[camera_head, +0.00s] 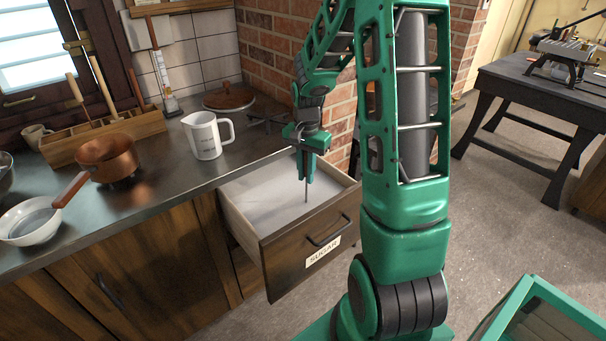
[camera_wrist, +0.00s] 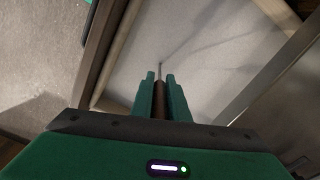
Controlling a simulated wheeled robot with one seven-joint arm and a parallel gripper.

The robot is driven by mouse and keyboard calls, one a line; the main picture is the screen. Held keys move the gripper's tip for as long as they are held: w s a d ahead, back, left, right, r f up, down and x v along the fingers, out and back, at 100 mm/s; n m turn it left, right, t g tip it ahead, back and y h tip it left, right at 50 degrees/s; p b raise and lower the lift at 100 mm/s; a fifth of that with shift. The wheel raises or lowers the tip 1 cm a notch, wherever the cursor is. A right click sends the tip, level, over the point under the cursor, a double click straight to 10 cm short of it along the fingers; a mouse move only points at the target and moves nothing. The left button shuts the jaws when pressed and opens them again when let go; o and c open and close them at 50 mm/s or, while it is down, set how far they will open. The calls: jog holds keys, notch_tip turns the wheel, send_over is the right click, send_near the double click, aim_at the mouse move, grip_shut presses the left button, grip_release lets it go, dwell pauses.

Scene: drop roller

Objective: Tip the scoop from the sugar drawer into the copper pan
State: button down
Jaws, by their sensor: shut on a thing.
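My gripper (camera_head: 304,176) is over the open sugar drawer (camera_head: 288,262), its fingers pointing down. It is shut on the brown handle of the scoop, and the thin metal shaft (camera_head: 306,194) runs down toward the pale sugar (camera_head: 255,192). The wrist view shows the handle (camera_wrist: 160,100) between the two fingers (camera_wrist: 160,85). The scoop's bowl is not clear; I cannot tell whether it is in the sugar.
A white jug (camera_head: 205,138) stands on the counter between pan and drawer. A wooden rack (camera_head: 130,130) with upright tools is behind the pan. A brick wall (camera_head: 270,60) is behind the drawer. A dark table (camera_head: 545,92) stands at the right.

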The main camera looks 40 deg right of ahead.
jog(key=shift+r, duration=0.15)
jog(key=shift+r, duration=7.9)
jog(key=shift+s, duration=0.1)
